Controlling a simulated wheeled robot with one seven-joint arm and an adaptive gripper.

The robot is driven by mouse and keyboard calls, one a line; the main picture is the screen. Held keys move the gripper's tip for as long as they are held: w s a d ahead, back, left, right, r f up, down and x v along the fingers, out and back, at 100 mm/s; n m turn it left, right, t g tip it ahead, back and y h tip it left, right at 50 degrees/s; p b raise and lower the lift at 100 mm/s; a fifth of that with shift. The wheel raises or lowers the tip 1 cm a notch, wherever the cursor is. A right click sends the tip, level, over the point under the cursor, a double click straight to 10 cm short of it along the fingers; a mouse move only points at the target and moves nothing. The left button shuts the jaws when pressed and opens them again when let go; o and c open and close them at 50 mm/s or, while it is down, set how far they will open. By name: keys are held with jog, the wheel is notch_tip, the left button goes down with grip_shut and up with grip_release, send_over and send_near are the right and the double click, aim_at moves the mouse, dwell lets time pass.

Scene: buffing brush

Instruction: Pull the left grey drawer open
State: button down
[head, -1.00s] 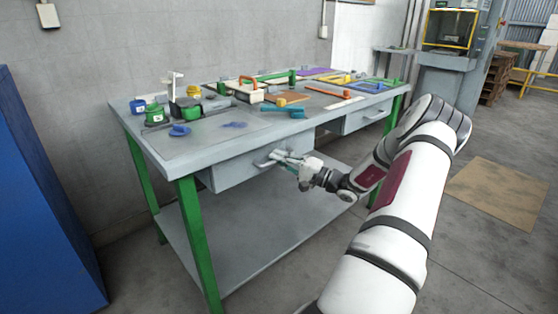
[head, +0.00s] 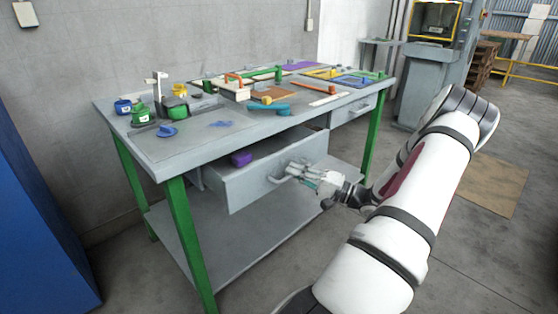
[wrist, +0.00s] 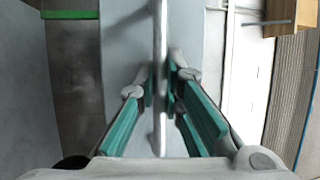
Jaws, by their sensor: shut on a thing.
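The left grey drawer (head: 262,172) under the workbench top stands partly pulled out in the head view, its front clear of the bench edge. A purple object (head: 241,158) shows inside it. My gripper (head: 297,173) is shut on the drawer's bar handle (head: 276,179), in front of the drawer face. In the wrist view, the handle bar (wrist: 160,60) runs upright between the green-padded fingers of my gripper (wrist: 163,92). The rear of the drawer is hidden under the bench top.
The grey workbench (head: 190,153) has green legs and holds several coloured tools and parts. A second grey drawer (head: 352,110) at the right is closed. A blue cabinet (head: 35,200) stands at the left. The floor in front is open.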

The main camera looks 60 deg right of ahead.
jog(key=s+a+p, duration=0.1)
jog(key=s+a, duration=0.3)
jog(key=s, duration=1.2)
jog(key=shift+p, duration=0.4)
jog(key=shift+f, duration=0.1)
jog(key=c, duration=1.7)
grip_release()
jog(key=shift+d, duration=0.1)
jog(key=shift+s, duration=0.15)
jog(key=v, duration=1.1)
jog(key=shift+s+d, duration=0.1)
jog(key=shift+s, duration=0.25)
